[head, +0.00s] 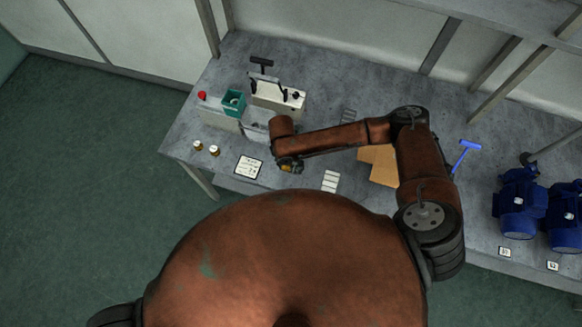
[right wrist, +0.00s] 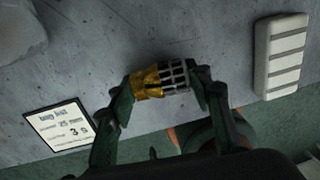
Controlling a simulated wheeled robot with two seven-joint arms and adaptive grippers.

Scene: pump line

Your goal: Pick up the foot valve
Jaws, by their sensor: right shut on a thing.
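In the head view my right gripper (head: 291,166) is over the front part of the grey bench, and the valve is mostly hidden there. I cannot tell whether the valve touches the bench. My left gripper is not in view.
A printed card (head: 248,167) lies left of the gripper and a white ribbed block (head: 330,181) right of it. Two small brass pieces (head: 198,145) (head: 214,150) stand near the left edge. A test rig (head: 277,96) is behind; blue pumps (head: 522,208) stand far right.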

